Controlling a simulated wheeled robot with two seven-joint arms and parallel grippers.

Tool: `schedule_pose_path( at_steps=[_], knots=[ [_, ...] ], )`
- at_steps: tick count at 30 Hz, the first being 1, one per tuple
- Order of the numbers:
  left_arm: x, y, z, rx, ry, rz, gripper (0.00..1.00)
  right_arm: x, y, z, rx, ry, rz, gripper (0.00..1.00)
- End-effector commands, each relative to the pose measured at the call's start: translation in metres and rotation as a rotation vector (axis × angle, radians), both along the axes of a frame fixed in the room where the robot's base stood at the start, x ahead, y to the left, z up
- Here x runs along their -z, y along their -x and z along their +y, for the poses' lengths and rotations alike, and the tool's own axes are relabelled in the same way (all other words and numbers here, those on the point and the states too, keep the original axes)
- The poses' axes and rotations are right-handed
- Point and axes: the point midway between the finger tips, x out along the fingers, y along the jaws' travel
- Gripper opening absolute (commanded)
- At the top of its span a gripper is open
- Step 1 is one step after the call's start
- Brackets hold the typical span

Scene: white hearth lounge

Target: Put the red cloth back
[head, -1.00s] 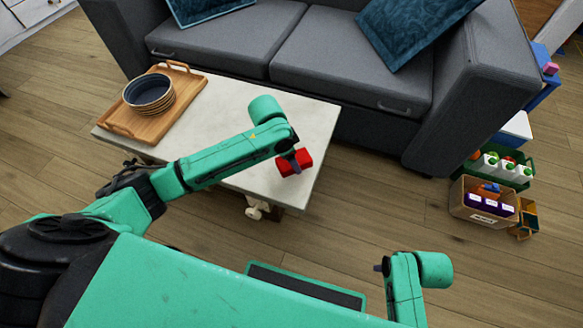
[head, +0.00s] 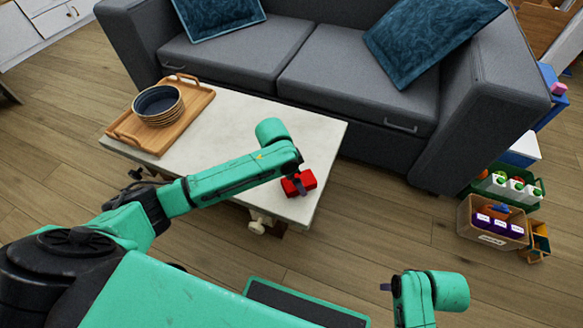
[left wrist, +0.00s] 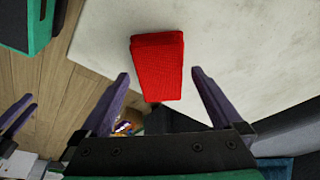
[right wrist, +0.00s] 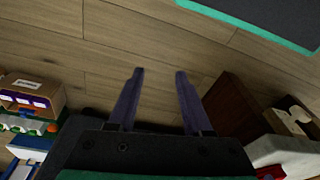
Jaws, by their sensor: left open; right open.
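The red cloth (head: 305,182) is a folded block on the right end of the white low table (head: 232,116). In the left wrist view the red cloth (left wrist: 157,66) lies just beyond my fingertips, roughly between their lines. My left gripper (left wrist: 160,78) is open and empty; in the head view the left gripper (head: 299,186) is right at the cloth and partly covers it. My right gripper (right wrist: 160,72) is open and empty over the wooden floor; in the head view the right gripper (head: 386,287) is at the lower right, well away from the table.
A wooden tray (head: 190,112) with stacked dark bowls (head: 158,103) stands on the table's left end. A grey sofa (head: 335,70) is behind the table. Bins with bottles (head: 490,222) stand on the floor at the right. The floor (head: 390,220) between table and bins is clear.

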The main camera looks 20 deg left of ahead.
Motion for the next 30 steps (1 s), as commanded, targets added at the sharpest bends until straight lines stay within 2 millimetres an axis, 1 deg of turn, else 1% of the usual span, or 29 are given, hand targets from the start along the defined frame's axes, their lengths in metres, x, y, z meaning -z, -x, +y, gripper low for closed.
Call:
schedule_pose_path(
  at_steps=[1,5,9,13,15,18,30],
  knots=[
    [-0.011,0.001,0.002,0.0,-0.001,-0.001,1.0,0.005,0.001,-0.001,0.001,0.004,0.008,0.5],
    [-0.039,0.006,0.007,0.0,-0.001,-0.002,1.0,0.029,0.004,-0.005,0.009,0.015,0.016,0.5],
    [-0.075,0.013,0.015,0.0,-0.001,-0.002,1.0,0.059,0.012,-0.011,0.018,0.028,0.023,0.5],
    [-0.098,0.017,0.02,0.001,-0.002,0.0,1.0,0.08,0.021,-0.017,0.023,0.037,0.026,0.5],
    [-0.105,0.019,0.021,0.001,0.001,-0.001,1.0,0.087,0.023,-0.019,0.024,0.04,0.025,0.5],
    [-0.108,0.02,0.022,0.0,-0.001,0.001,1.0,0.092,0.025,-0.02,0.025,0.041,0.026,0.5],
    [-0.107,0.02,0.022,0.0,0.0,0.0,1.0,0.092,0.025,-0.019,0.025,0.041,0.026,0.5]
  ],
)
